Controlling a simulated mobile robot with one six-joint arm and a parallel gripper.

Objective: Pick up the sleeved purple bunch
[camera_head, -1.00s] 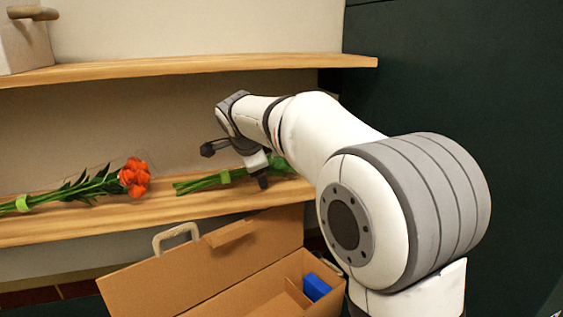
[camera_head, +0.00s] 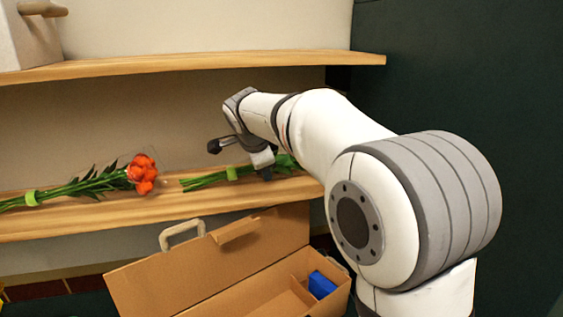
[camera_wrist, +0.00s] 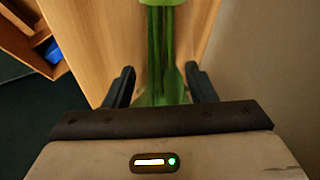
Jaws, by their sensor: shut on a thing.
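A bunch with green stems and a light green band (camera_head: 232,173) lies at the right of the lower shelf. My arm hides its blossoms, so I cannot see their colour or the sleeve clearly. My gripper (camera_head: 240,160) is over this right-hand bunch, reaching down to shelf level.
An orange-red bunch (camera_head: 143,173) in a clear sleeve lies to the left on the lower shelf (camera_head: 90,220). An open cardboard box (camera_head: 185,272) with a blue item (camera_head: 321,285) stands below in front. An upper shelf (camera_head: 210,67) runs above my gripper.

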